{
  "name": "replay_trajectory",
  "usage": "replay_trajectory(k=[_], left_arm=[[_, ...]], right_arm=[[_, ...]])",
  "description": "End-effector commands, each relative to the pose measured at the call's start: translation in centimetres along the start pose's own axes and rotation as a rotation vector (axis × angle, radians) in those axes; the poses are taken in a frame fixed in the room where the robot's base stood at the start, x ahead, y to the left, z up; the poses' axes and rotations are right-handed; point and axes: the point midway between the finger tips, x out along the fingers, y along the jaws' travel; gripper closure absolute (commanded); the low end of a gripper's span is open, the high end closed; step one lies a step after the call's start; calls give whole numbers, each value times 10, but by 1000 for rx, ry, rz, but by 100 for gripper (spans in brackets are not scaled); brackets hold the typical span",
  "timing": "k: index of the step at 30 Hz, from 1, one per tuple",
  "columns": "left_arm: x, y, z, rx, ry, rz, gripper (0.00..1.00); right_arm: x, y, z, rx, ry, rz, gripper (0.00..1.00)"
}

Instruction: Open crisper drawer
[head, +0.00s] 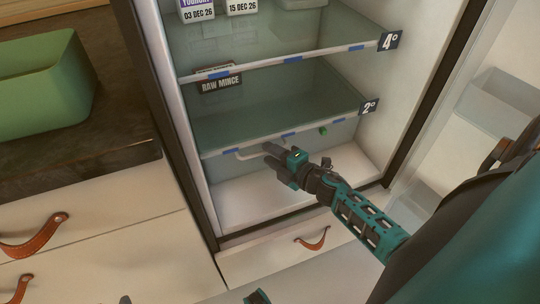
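The open fridge has glass shelves and a pale lower compartment, where the crisper drawer (300,152) seems to be, see-through and hard to make out under the shelf marked 2°. A pale bar (247,154), which looks like its handle, lies just under that shelf's front edge. My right gripper (272,154) is at this bar, its dark fingertips over or against it. I cannot tell whether the fingers are closed around it. My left gripper is not clearly seen; only a small teal piece shows at the bottom edge.
A box labelled raw mince (220,84) and dated yoghurt packs (197,12) sit on the shelves above. A green bin (45,90) stands on the dark counter (115,160) at left. Below the fridge is a cream drawer with a leather pull (313,241). The fridge door stands open at right.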

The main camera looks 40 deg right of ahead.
Motion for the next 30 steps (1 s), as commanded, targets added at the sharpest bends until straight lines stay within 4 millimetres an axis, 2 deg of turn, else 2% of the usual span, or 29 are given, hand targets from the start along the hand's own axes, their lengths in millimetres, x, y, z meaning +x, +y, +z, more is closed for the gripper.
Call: replay_trajectory(k=[3, 12, 24, 30], left_arm=[[1, 2, -2, -7, 5, 2, 57], [1, 4, -9, -14, 21, 5, 57], [2, 4, -6, -9, 14, 4, 57], [2, 3, -4, -5, 11, 4, 57]], right_arm=[[8, 0, 0, 0, 0, 0, 62], [10, 0, 0, 0, 0, 0, 62], [9, 0, 0, 0, 0, 0, 99], [9, 0, 0, 0, 0, 0, 100]])
